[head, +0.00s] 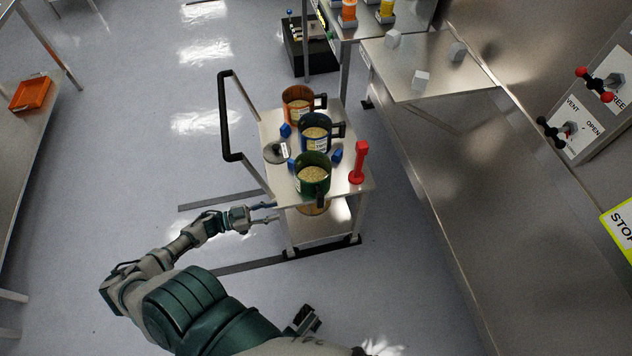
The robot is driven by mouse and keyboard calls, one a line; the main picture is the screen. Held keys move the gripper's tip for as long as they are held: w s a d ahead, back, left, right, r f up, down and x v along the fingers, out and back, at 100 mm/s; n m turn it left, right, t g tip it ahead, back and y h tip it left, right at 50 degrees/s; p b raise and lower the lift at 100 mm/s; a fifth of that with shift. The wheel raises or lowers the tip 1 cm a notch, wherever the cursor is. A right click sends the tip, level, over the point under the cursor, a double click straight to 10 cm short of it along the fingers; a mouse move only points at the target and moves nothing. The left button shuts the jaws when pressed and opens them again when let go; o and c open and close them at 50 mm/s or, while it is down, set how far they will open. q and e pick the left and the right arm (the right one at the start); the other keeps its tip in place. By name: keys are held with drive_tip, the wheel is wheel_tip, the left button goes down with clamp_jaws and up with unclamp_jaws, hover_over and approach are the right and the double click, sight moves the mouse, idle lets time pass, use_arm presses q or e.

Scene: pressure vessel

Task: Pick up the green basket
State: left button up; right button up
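The green basket (313,187) is a dark green, round container filled with beige grains, with a dark handle pointing toward me. It stands upright at the near end of the top of a metal cart (345,197). My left gripper (272,213) is left of the cart's near end, lower in the picture than the basket and apart from it. Its two thin fingers are spread and hold nothing.
A blue basket (316,121) and an orange basket (296,94) stand behind the green one. A red upright tool (359,163) is to its right, and a grey round lid (275,153) to its left. The cart's black handle (225,118) rises at left. A metal bench (440,190) runs along the right.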

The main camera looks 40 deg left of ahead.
use_arm(q)
drive_tip(key=b, duration=0.1)
approach(321, 199)
drive_tip(key=w+d+f, duration=0.2)
drive_tip(key=w+f, duration=0.1)
drive_tip(key=w, duration=0.2)
drive_tip(key=b+x, duration=0.1)
drive_tip(key=x, duration=0.3)
drive_tip(key=shift+w+d, duration=0.2)
drive_tip(key=shift+w, duration=0.1)
drive_tip(key=shift+d+r, duration=0.1)
drive_tip(key=shift+d, duration=0.2)
drive_tip(key=shift+c, duration=0.7)
drive_tip(key=shift+d, duration=0.1)
clamp_jaws()
drive_tip(key=shift+r, duration=0.1)
use_arm(e)
drive_tip(key=w+a+r+t+y, duration=0.1)
drive_tip(key=w+a+t, duration=0.2)
drive_tip(key=w, duration=0.4)
drive_tip(key=shift+r+t, duration=0.35)
drive_tip(key=shift+t, duration=0.15)
